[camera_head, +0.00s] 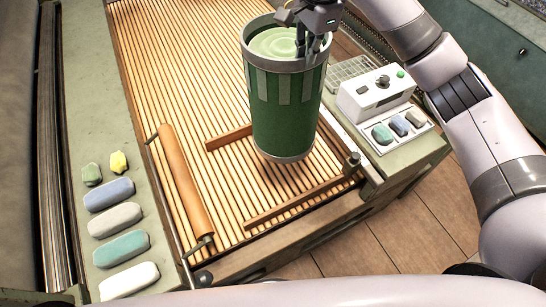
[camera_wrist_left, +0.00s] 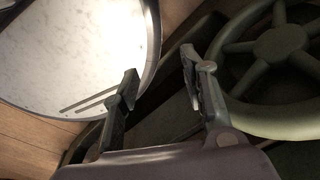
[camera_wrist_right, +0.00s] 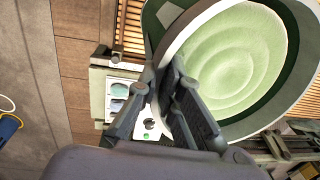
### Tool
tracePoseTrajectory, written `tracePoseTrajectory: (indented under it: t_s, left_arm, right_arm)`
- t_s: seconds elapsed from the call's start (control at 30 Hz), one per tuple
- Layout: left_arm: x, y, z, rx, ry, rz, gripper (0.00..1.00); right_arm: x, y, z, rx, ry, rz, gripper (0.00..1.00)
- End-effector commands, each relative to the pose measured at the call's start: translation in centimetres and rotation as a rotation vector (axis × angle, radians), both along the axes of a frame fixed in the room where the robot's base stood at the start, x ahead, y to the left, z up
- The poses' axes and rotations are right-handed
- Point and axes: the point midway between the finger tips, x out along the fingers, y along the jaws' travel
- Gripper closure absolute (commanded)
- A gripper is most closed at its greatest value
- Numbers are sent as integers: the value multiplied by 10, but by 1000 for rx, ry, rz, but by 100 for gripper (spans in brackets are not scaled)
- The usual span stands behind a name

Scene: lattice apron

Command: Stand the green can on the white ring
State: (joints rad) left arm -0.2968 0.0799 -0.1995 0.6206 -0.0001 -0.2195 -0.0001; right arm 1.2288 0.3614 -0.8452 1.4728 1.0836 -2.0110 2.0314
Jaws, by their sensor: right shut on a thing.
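The green can (camera_head: 287,110) is a tall upright cup with a grey rim, pale vertical bars and a pale green rippled surface inside. It is over the wooden slats in the head view, and its open top (camera_wrist_right: 235,60) fills the upper right of the right wrist view. My right gripper (camera_head: 315,38) is shut on the can's rim at the upper right side. Whether the can's base touches the slats I cannot tell. I see no white ring; the can hides part of the slats. My left gripper (camera_wrist_left: 160,78) is open and empty.
Wooden rails (camera_head: 290,203) lie around the can on the slatted bed (camera_head: 180,60). A brown roller bar (camera_head: 182,180) is to the left. A white control box (camera_head: 375,98) stands close on the right. Several coloured blocks (camera_head: 121,246) lie on the left ledge. A spoked wheel (camera_wrist_left: 278,45) is near my left gripper.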

Motion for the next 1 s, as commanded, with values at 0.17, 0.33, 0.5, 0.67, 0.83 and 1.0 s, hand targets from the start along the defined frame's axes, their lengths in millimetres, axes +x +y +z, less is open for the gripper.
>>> tracePoseTrajectory:
  t_s: [0.17,0.33,0.5,0.67,0.83,1.0]
  left_arm:
    - [-9,1,25,2,13,0,60]
    - [-8,1,36,2,13,0,60]
    - [-7,1,33,1,11,0,60]
    - [-5,0,27,0,6,0,60]
    - [-2,0,37,0,2,-1,60]
    - [-1,0,42,-1,1,-1,60]
  right_arm:
    - [-6,17,10,16,-25,9,100]
    - [-10,27,8,23,-41,4,100]
    - [-11,28,-2,24,-44,2,100]
    - [-12,28,-31,24,-41,2,100]
    - [-11,27,-64,21,-41,1,100]
    - [-11,27,-101,21,-43,1,100]
